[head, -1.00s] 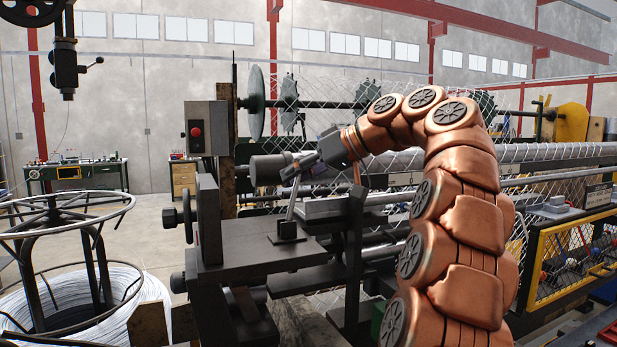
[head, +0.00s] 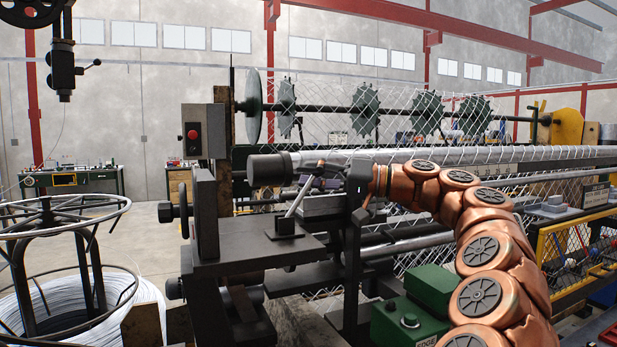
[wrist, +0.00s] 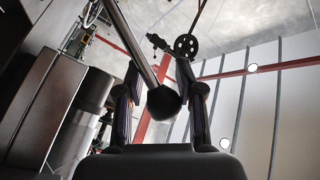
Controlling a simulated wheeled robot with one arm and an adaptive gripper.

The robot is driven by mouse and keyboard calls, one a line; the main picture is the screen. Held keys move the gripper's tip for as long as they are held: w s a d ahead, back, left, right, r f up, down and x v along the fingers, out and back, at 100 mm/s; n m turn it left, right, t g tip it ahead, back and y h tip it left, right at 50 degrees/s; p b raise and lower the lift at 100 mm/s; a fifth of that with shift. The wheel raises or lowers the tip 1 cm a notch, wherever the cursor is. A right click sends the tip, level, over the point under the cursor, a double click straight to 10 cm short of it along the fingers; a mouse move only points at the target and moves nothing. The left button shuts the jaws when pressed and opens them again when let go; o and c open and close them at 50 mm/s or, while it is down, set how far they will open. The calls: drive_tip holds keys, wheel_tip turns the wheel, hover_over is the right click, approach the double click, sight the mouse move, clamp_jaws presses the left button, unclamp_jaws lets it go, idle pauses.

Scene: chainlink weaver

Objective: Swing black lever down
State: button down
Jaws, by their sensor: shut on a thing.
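The black lever is a thin grey rod (head: 298,199) on a small black block, with a round black knob (wrist: 163,102) that shows in the wrist view. In the head view the rod leans up to the right. My gripper (head: 316,174) is at its upper end, reaching in from the right. In the wrist view my gripper's fingers (wrist: 161,108) stand on both sides of the knob, shut on it.
A grey control box with a red button (head: 193,134) stands left of the lever. A thick grey roller (head: 268,169) lies behind it. Chain-link mesh and long bars run right. A green box (head: 408,322) sits low near my arm. A wire coil stand (head: 62,215) is at left.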

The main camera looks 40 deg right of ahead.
drive_tip(key=shift+d+f, duration=0.15)
drive_tip(key=shift+f, duration=0.55)
drive_tip(key=c, duration=1.1)
unclamp_jaws()
drive_tip(key=shift+c, duration=0.2)
drive_tip(key=shift+o, duration=0.9)
drive_tip(key=shift+s+d+r, duration=0.1)
drive_tip(key=shift+d, duration=0.05)
drive_tip(key=shift+r, duration=0.1)
drive_tip(key=shift+s+d, duration=0.15)
drive_tip(key=shift+s, duration=0.05)
drive_tip(key=v, duration=1.1)
drive_tip(key=shift+s, duration=0.25)
